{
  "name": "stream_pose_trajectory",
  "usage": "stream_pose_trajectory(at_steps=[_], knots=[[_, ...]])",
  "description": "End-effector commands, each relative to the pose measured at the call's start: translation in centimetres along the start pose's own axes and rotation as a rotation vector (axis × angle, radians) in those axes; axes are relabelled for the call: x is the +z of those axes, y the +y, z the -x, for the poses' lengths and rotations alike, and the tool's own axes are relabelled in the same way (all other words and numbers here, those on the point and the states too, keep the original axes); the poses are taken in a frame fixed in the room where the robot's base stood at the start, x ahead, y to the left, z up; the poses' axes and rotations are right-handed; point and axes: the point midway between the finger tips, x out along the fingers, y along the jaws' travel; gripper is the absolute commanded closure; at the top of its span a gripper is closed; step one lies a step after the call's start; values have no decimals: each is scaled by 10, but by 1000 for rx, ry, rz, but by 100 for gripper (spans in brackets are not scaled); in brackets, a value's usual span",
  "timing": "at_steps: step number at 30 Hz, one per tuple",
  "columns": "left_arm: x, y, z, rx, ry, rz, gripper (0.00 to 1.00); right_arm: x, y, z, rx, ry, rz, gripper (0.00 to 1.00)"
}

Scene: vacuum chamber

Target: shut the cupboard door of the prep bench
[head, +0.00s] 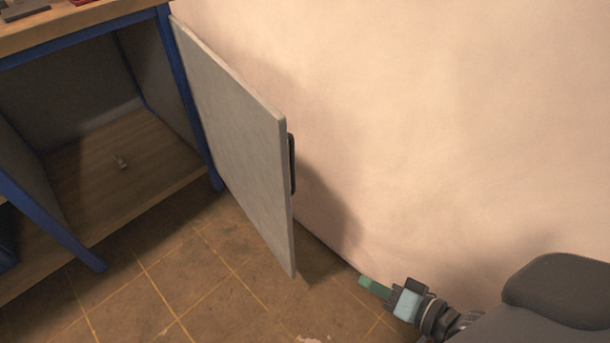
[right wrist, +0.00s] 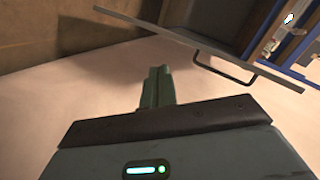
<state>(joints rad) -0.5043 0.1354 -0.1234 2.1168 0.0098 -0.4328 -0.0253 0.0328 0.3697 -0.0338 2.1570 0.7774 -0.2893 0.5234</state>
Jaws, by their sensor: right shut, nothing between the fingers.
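The grey cupboard door (head: 235,140) of the prep bench (head: 75,35) stands wide open in the head view, swung out toward the wall. Its dark handle (head: 292,163) is on the face turned to the wall. My right gripper (head: 368,284) is low at the right, apart from the door, with its green fingers shut and empty. In the right wrist view the shut fingers (right wrist: 157,88) point toward the door (right wrist: 190,38), and the handle (right wrist: 225,72) shows to their right. My left gripper is not in view.
A pale wall (head: 450,130) runs close behind the door and beside my right gripper. Tiled floor (head: 200,275) is clear in front of the bench.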

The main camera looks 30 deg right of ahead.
Motion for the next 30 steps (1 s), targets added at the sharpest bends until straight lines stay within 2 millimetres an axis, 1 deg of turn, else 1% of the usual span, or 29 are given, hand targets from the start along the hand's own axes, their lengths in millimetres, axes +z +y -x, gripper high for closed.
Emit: stream_pose_trajectory(at_steps=[1,3,6,9,13,20,23,26,30], knots=[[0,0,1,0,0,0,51,-32,-26,-13,-83,35,-81,100],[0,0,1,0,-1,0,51,-65,-54,-22,-177,61,-201,100],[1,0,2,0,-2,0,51,-102,-88,-29,-286,76,-335,100],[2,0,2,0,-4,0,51,-124,-110,-30,-356,76,-423,100],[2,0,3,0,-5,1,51,-136,-122,-30,-396,73,-473,100],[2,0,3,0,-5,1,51,-138,-124,-32,-400,73,-480,100],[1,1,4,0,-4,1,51,-139,-126,-39,-401,74,-480,100],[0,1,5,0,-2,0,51,-141,-132,-50,-402,75,-481,100],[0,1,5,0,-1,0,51,-145,-139,-71,-402,75,-480,100]])
